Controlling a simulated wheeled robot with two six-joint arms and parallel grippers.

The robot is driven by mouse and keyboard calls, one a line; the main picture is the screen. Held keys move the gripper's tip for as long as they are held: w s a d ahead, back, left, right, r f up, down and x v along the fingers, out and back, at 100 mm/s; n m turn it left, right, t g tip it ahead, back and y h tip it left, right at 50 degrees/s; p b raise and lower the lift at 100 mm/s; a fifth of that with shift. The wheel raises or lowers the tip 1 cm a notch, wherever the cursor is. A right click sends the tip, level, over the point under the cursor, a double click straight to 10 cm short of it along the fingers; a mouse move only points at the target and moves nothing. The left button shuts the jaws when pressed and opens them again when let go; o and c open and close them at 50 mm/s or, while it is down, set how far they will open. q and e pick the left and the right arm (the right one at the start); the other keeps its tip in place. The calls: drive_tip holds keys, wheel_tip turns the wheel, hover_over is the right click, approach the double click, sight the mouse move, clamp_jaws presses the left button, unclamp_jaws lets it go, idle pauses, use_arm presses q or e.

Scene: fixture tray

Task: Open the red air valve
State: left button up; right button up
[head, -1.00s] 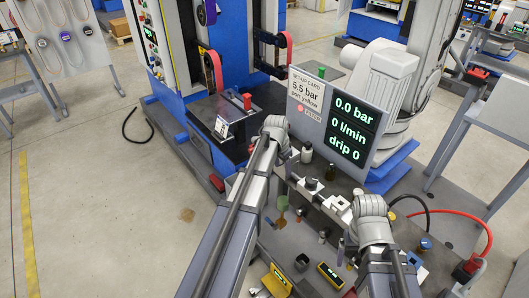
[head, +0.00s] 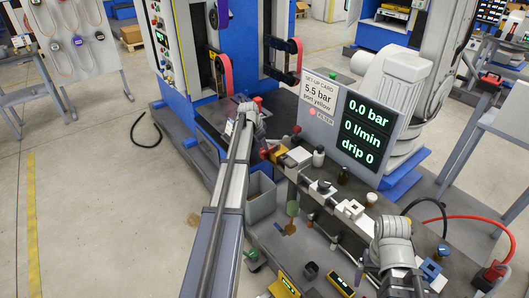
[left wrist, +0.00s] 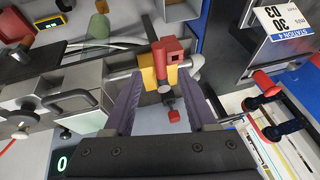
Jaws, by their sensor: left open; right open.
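The red air valve is a red block (left wrist: 168,50) on a yellow body, at the centre top of the left wrist view. In the head view its yellow body (head: 277,155) shows at the left end of the bench fittings. My left gripper (left wrist: 160,80) is open, with its purple fingers on either side of the valve. I cannot tell whether they touch it. In the head view my left wrist and arm hide most of that gripper. My right gripper (head: 362,270) is open and low above the bench, partly hidden by its arm.
A display (head: 369,125) reads 0.0 bar, 0 l/min and drip 0. A set-up card (head: 320,92) beside it says 5.5 bar. Several fittings line the bench, with a grey bin (head: 261,197) to its left. A red hose (head: 480,222) curves at right.

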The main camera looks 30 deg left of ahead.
sight(264, 151)
use_arm(q)
drive_tip(key=b+x, duration=0.4)
drive_tip(key=x, duration=0.2)
drive_tip(key=shift+f+b, duration=0.1)
drive_tip(key=shift+b, duration=0.3)
clamp_jaws()
idle(1.0)
